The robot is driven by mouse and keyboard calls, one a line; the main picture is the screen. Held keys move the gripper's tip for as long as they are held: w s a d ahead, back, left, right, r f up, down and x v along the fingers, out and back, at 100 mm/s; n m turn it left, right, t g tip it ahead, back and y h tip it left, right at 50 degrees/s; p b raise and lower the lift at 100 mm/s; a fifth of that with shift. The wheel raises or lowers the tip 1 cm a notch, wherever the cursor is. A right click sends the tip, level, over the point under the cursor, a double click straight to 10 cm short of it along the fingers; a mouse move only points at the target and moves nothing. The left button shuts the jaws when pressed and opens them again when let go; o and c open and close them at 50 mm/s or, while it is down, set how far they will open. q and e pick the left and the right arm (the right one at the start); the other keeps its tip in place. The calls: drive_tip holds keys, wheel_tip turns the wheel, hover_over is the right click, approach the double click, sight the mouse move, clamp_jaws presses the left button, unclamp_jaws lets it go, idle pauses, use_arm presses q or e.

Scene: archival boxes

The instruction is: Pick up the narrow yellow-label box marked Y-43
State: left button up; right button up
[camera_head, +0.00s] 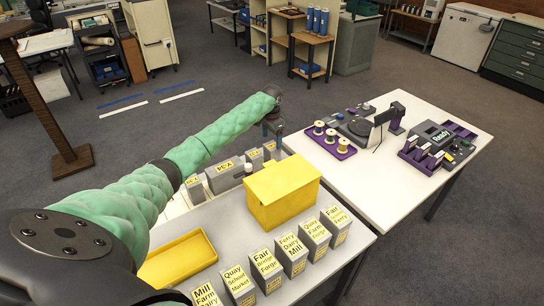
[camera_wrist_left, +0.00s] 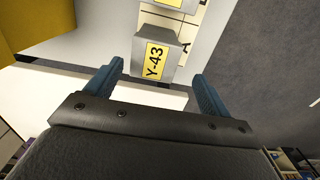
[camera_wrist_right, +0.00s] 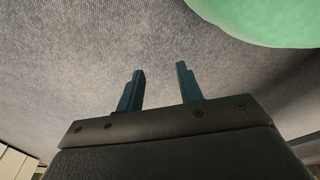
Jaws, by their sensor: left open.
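The narrow grey box marked Y-43 (camera_wrist_left: 158,55) shows its yellow label in the left wrist view. It is ahead of my left gripper (camera_wrist_left: 157,70), in line with the gap between the two blue fingers. The fingers are open and hold nothing; I cannot tell how far the box is from them. In the head view my left gripper (camera_head: 273,128) hangs at the far end of the grey table, beside a row of small yellow-label boxes (camera_head: 225,175); the Y-43 marking is not readable there. My right gripper (camera_wrist_right: 160,85) is open and empty, and appears only in its wrist view.
A large yellow box (camera_head: 285,195) stands close to the small row. A yellow tray (camera_head: 178,258) and several grey labelled boxes (camera_head: 267,266) are nearer on the table. A white table (camera_head: 385,180) with spools (camera_head: 330,134) and devices stands to the right.

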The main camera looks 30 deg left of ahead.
sight(272, 145)
use_arm(q)
drive_tip(key=shift+f, duration=0.6)
drive_tip(key=f+p, duration=0.3)
drive_tip(key=shift+s+d+f, duration=0.3)
drive_tip(key=shift+s, duration=0.05)
drive_tip(key=shift+f+p, duration=0.3)
drive_tip(key=shift+f, duration=0.45)
use_arm(e)
drive_tip(key=s+d+f, duration=0.2)
drive_tip(key=s, duration=0.6)
drive_tip(key=shift+s+g, duration=0.3)
drive_tip(key=shift+s, duration=0.05)
use_arm(q)
drive_tip(key=c, duration=1.2)
